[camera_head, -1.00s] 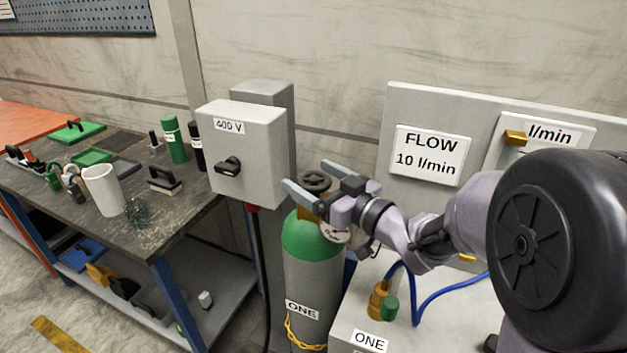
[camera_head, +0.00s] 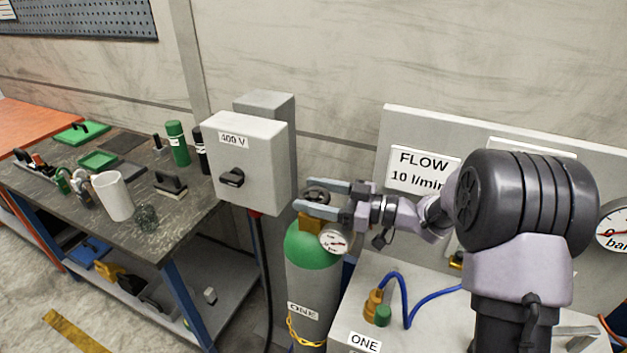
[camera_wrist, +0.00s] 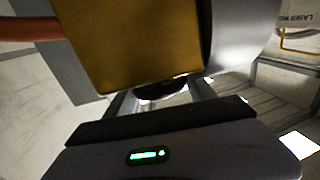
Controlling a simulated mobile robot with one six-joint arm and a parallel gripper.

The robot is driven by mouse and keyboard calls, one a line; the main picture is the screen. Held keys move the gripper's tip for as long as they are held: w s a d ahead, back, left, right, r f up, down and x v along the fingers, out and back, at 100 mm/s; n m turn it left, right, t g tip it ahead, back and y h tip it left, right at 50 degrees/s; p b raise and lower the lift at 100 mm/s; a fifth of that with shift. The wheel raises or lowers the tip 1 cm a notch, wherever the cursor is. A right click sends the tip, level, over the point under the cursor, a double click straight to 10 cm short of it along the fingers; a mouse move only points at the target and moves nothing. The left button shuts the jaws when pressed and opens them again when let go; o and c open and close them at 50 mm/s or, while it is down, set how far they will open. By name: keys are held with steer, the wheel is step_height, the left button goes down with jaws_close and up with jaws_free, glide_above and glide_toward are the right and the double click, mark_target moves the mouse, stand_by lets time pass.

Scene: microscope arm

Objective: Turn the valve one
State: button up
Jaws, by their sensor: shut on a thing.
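The valve handwheel (camera_head: 317,197) is small, round and dark, on top of the brass valve body (camera_head: 309,224) of the gas cylinder labelled ONE (camera_head: 314,287), which has a green shoulder. My gripper (camera_head: 318,197) reaches in from the right, level, with its two grey fingers on either side of the handwheel, shut on it. The fingers cover part of its rim. In the wrist view the brass body (camera_wrist: 130,45) fills the upper middle, and a dark round part of the handwheel (camera_wrist: 160,92) shows between the fingers.
A round gauge (camera_head: 334,242) hangs just below my fingers. A grey 400 V switch box (camera_head: 247,160) stands close at the left. The FLOW panel (camera_head: 420,130) is behind my arm. A white box labelled ONE (camera_head: 364,343) with a blue hose is below. A cluttered workbench (camera_head: 185,218) is at the left.

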steer(key=o, duration=1.4)
steer(key=shift+d, duration=0.1)
steer(key=p+v, duration=0.4)
steer(key=v, duration=1.3)
steer(key=shift+s, duration=0.2)
